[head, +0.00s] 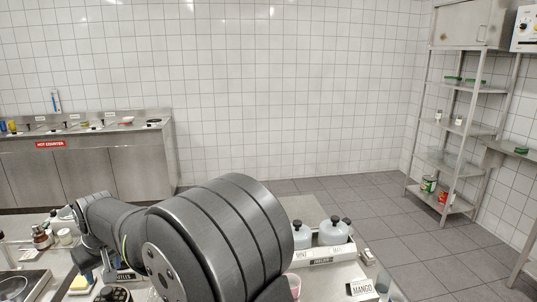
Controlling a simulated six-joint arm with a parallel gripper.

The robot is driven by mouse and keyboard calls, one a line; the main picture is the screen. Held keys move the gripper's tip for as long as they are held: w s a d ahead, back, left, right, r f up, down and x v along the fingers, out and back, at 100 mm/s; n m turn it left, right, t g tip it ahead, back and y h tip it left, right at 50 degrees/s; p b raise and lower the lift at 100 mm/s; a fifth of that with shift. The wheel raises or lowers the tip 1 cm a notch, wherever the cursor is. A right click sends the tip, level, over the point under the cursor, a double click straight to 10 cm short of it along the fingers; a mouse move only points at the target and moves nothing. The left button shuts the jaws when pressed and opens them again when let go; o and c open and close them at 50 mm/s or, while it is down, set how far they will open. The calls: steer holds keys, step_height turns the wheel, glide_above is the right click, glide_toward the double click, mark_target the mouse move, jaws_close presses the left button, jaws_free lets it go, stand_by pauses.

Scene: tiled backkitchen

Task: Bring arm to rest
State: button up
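My arm fills the lower middle of the head view as a large dark grey ribbed joint. From it a thinner dark link runs left over the worktop. Its far end hangs above the left part of the worktop, among small items. The fingers of my gripper cannot be made out clearly there, so I cannot tell whether they are open or shut, or whether they hold anything. The big joint hides the middle of the worktop.
A white crate (322,255) with grey-blue jugs (333,232) stands right of my arm, near a MANGO card (362,288). Small jars (41,237) and a yellow sponge (81,284) are at left. A steel counter (110,160) and shelf rack (460,130) stand farther off.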

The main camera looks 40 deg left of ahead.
mark_target(106, 290)
steer(key=x, duration=0.9)
steer(key=shift+a+f, duration=0.15)
steer(key=shift+f, duration=0.25)
step_height(106, 290, up, 4)
steer(key=w+d+r, duration=0.6)
steer(key=w+r, duration=0.2)
steer(key=w, duration=0.2)
steer(key=w+a+r, duration=0.1)
steer(key=a+r, duration=0.2)
steer(key=a, duration=1.4)
step_height(106, 290, down, 5)
steer(key=shift+r, duration=0.1)
